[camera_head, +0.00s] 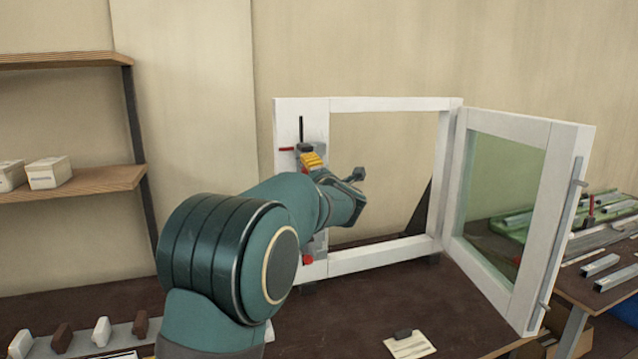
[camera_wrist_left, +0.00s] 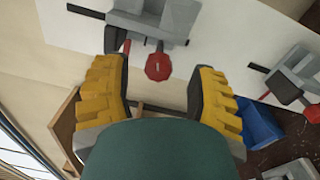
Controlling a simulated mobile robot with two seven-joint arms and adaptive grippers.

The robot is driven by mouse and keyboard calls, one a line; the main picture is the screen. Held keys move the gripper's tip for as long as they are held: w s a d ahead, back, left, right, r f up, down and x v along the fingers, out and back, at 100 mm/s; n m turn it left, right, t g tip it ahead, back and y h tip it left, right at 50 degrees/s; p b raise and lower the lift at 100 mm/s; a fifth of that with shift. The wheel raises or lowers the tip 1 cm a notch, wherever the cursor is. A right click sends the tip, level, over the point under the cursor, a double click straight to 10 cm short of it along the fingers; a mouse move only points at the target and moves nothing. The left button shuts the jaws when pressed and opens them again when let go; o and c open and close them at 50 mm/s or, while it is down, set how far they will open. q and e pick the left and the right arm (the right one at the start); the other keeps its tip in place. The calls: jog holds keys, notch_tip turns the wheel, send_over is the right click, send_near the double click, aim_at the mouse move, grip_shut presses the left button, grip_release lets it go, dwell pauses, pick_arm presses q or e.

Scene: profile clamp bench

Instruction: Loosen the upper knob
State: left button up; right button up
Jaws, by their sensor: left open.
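The upper clamp (camera_head: 322,149) is grey and sits on the left upright of the white frame (camera_head: 385,104). A red bar (camera_head: 287,149) sticks out to its left. Its round red knob (camera_wrist_left: 158,67) shows in the left wrist view, between the fingertips and apart from both. In the head view this knob is hidden behind my left gripper (camera_head: 312,160). My left gripper, with yellow fingers, is open around the knob; its fingers also show in the left wrist view (camera_wrist_left: 157,82). A lower clamp carries another red knob (camera_head: 307,260). My right gripper is out of view.
A glazed sash (camera_head: 505,170) stands swung open at the right. A shelf (camera_head: 95,180) with small boxes is at the left. Several small blocks (camera_head: 101,332) and a paper note (camera_head: 409,345) lie on the dark bench. Metal profiles (camera_head: 600,265) lie at the right.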

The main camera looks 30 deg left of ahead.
pick_arm(q)
jog(key=v, duration=1)
jog(key=shift+s+d, duration=0.25)
jog(key=shift+d, duration=0.05)
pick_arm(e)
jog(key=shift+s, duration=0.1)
